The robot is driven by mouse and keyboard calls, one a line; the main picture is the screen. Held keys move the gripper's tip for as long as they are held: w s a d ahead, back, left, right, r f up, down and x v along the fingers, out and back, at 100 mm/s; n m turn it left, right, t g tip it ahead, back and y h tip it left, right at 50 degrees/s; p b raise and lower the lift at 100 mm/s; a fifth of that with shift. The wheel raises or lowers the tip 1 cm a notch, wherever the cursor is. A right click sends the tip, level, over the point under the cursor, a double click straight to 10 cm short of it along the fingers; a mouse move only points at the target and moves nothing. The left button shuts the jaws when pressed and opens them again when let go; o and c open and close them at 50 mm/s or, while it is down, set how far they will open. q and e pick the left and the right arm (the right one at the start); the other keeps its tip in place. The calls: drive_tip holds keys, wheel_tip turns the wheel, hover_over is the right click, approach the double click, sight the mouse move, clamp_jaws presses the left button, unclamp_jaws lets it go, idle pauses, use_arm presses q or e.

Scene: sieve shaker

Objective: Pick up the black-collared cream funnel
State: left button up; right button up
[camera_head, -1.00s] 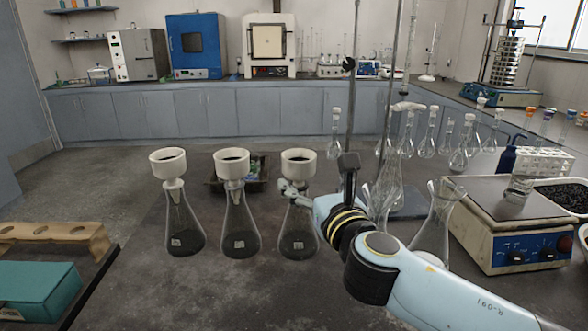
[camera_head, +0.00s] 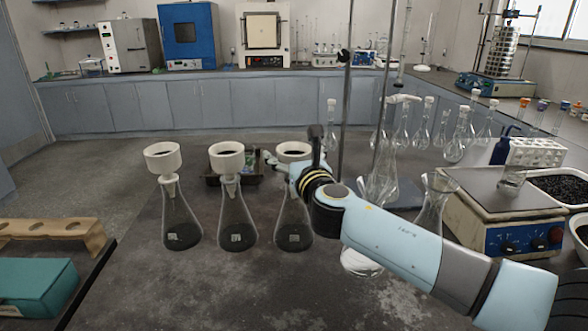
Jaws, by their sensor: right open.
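Three cream funnels stand upright in the necks of conical flasks: a left funnel (camera_head: 163,157), a middle funnel (camera_head: 227,158) and a right funnel (camera_head: 294,149). My left gripper is not in view.
A dark tray (camera_head: 212,178) lies behind the middle flask. Two thin metal rods, glass flasks and a balance-like device (camera_head: 511,238) crowd the right. A wooden rack (camera_head: 52,233) and teal box (camera_head: 38,287) are at left. The front middle is clear.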

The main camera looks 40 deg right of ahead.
drive_tip(key=c, duration=1.3)
drive_tip(key=shift+r, duration=0.1)
drive_tip(key=shift+c, duration=0.2)
